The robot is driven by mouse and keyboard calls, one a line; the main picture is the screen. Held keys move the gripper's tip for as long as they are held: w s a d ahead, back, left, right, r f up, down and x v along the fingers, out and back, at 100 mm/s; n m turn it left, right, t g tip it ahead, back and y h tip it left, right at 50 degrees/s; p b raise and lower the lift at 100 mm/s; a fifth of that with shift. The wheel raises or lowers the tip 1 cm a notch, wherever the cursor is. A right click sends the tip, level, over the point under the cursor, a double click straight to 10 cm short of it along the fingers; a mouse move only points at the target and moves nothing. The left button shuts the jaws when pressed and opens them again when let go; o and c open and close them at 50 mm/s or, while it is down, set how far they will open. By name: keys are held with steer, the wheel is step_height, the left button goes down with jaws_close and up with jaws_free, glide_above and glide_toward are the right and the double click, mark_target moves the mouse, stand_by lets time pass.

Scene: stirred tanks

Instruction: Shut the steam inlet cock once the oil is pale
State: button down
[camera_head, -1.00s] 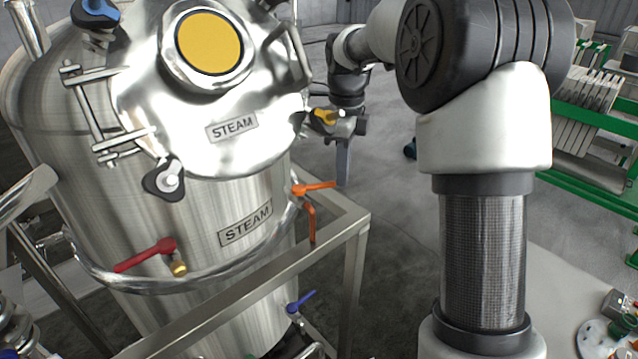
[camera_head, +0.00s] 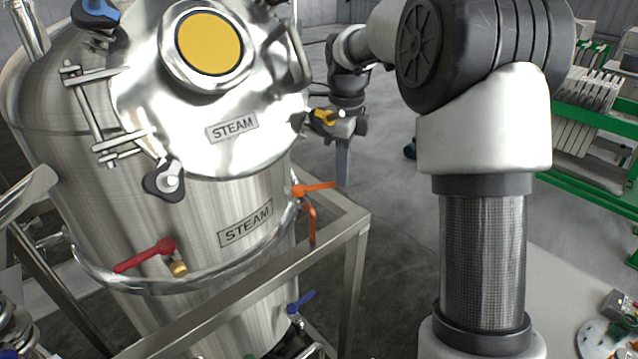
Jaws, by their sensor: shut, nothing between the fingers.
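A steel tank (camera_head: 130,210) with two STEAM labels stands on the left. Its round sight glass (camera_head: 209,43) shows amber-yellow oil. A red lever cock (camera_head: 146,254) is at the front left, and a blue lever cock (camera_head: 301,302) is lower down. Which one is the steam inlet is not marked clearly. My gripper (camera_head: 343,184) points down with its fingers shut, at the tip of the orange handle; contact cannot be told.
A steel frame rail (camera_head: 258,276) runs in front of the tank and below the orange cock. Green-framed racks (camera_head: 590,130) stand at the right. Grey floor is clear between.

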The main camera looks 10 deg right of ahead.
steer(key=shift+f, duration=0.2)
stand_by(0.5)
steer(key=shift+f+b, duration=0.95)
steer(key=shift+f, duration=0.55)
steer(key=shift+f, duration=0.1)
